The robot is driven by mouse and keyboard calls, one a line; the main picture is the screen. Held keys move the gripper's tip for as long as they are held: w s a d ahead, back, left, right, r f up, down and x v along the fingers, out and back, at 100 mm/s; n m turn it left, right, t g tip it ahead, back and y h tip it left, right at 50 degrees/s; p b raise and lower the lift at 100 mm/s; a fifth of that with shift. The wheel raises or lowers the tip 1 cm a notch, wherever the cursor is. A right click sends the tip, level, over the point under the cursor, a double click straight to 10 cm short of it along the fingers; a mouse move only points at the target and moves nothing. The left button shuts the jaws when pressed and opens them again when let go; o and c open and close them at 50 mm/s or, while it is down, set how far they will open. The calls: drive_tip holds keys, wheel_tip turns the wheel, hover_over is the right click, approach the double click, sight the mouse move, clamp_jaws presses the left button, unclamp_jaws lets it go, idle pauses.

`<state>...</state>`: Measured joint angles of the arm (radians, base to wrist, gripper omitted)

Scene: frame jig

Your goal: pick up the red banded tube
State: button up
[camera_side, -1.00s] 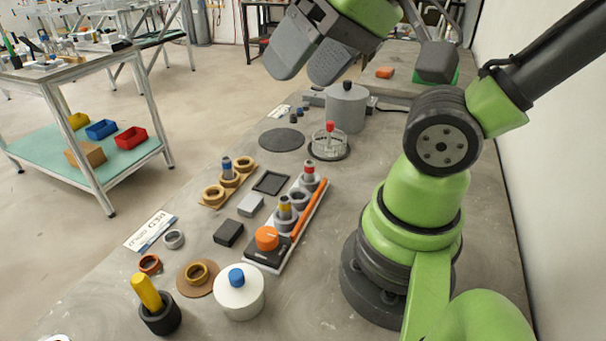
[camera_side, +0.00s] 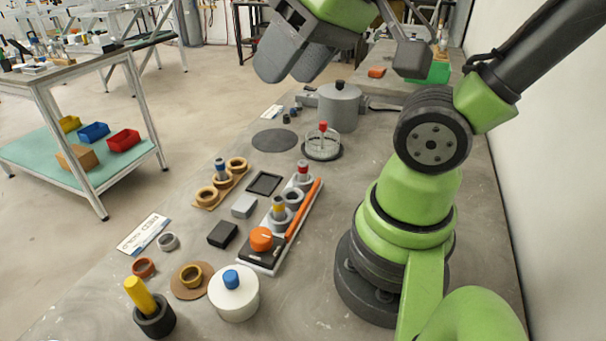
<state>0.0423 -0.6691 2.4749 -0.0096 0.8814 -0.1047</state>
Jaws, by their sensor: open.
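The red banded tube (camera_side: 303,170) is a short grey tube with a red band. It stands upright in the far ring holder of a pale rack (camera_side: 268,262) in the middle of the bench. My gripper (camera_side: 292,72) is high at the top of the picture, well above the bench and apart from the tube. Its two broad grey fingers are open, and I see nothing between them.
A yellow banded tube (camera_side: 279,206) and an orange knob (camera_side: 261,239) share the rack, with an orange bar (camera_side: 304,208) alongside. A blue banded tube (camera_side: 220,170) stands left. A glass dish (camera_side: 322,145) and a grey pot (camera_side: 339,108) stand behind.

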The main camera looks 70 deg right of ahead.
drive_tip(key=w+d+f+n+g+h, duration=0.25)
drive_tip(key=w+d+f+n, duration=0.2)
drive_tip(key=d, duration=0.25)
drive_tip(key=n+g, duration=0.4)
drive_tip(key=n, duration=0.3)
hover_over(303, 162)
drive_tip(key=shift+y, duration=0.45)
wheel_tip(303, 162, down, 12)
drive_tip(key=shift+w+d+f, duration=0.1)
drive_tip(key=shift+w+d, duration=0.05)
drive_tip(key=shift+n, duration=0.35)
wheel_tip(303, 162, down, 4)
drive_tip(key=shift+d+f, duration=0.15)
drive_tip(key=shift+a+f, duration=0.15)
drive_tip(key=shift+f, duration=1.4)
drive_tip(key=shift+a+f, duration=0.15)
drive_tip(key=shift+f, duration=1.35)
drive_tip(key=shift+c, duration=0.2)
clamp_jaws()
